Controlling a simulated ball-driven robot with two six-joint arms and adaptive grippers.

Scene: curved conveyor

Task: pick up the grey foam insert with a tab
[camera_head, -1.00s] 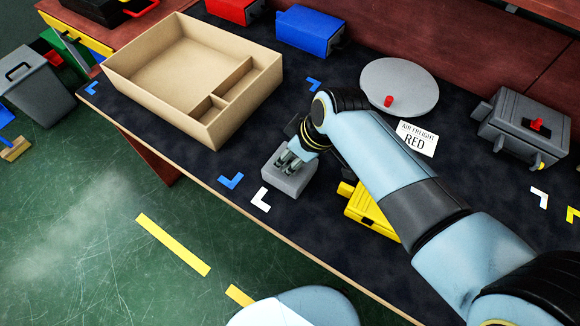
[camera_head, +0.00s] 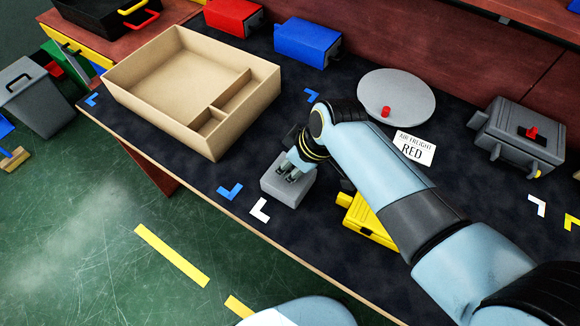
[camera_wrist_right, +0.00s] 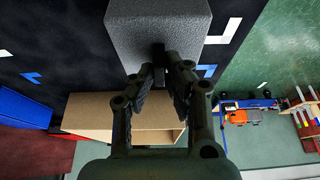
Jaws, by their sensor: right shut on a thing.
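The grey foam insert (camera_head: 286,189) is a speckled grey block near the front edge of the dark table, just right of the blue and white corner marks. My right gripper (camera_head: 290,174) reaches down onto its top. In the right wrist view the foam insert (camera_wrist_right: 160,25) fills the top middle, with a dark tab (camera_wrist_right: 158,57) on the face toward me. My right gripper (camera_wrist_right: 164,72) is shut on that tab, with a finger on either side. I cannot tell whether the block is clear of the table. My left gripper is not in view.
A tan divided tray (camera_head: 140,98) stands to the left. A yellow box (camera_head: 366,222) lies under my right forearm. Red and blue boxes stand behind.

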